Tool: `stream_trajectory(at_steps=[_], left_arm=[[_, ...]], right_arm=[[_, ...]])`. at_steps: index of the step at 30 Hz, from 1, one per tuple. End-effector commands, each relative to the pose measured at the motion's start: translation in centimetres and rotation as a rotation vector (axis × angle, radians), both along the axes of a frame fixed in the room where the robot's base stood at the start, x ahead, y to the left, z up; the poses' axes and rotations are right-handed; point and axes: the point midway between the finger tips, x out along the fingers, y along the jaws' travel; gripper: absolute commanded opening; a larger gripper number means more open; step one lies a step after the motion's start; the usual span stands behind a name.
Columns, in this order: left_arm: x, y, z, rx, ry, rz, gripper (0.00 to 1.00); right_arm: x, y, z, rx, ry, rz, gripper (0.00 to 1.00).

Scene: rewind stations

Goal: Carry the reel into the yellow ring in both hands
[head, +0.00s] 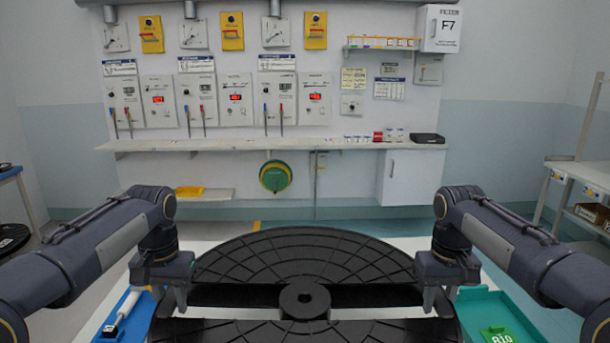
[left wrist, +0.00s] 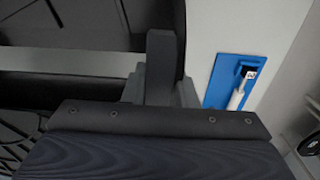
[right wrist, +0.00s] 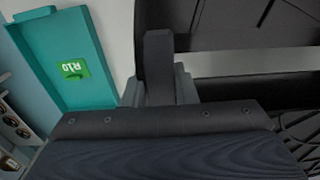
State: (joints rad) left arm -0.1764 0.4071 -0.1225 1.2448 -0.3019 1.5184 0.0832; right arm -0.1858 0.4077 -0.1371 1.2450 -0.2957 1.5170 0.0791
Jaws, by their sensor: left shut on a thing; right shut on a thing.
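The reel is a large black disc (head: 300,252) with a round hub and a hole in its middle, split by a wide slot. It fills the lower middle of the head view. My left gripper (head: 180,295) is shut on the reel's left edge. My right gripper (head: 430,295) is shut on its right edge. The reel also shows in the left wrist view (left wrist: 80,25) and the right wrist view (right wrist: 235,25). I cannot make out the yellow ring; only a small yellow strip (head: 257,226) shows behind the reel's far rim.
A blue tray (head: 125,318) with a white tool lies left of the reel. A teal tray (head: 500,312) with a green card lies right. A wall shelf (head: 270,145) with panels spans the back. A bench (head: 580,180) stands at the right. Pale floor lies beyond the reel.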

Motion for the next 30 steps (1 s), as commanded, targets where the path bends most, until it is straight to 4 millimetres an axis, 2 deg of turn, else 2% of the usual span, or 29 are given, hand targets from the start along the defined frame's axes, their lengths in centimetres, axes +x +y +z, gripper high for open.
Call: stream_trajectory(at_steps=[8, 13, 30], left_arm=[[-0.2, -0.1, 0.3, -0.003, -0.003, -0.002, 0.0], [-0.3, -0.1, -0.3, -0.003, -0.003, -0.002, 0.0], [-1.3, -0.1, -7.0, -0.002, 0.0, -0.002, 0.0]], right_arm=[[-0.2, 0.1, 0.3, 0.003, -0.003, 0.002, 0.0], [-0.3, 0.1, -0.3, 0.002, -0.003, 0.002, 0.0], [-1.3, 0.1, -7.0, 0.002, 0.001, 0.001, 0.0]])
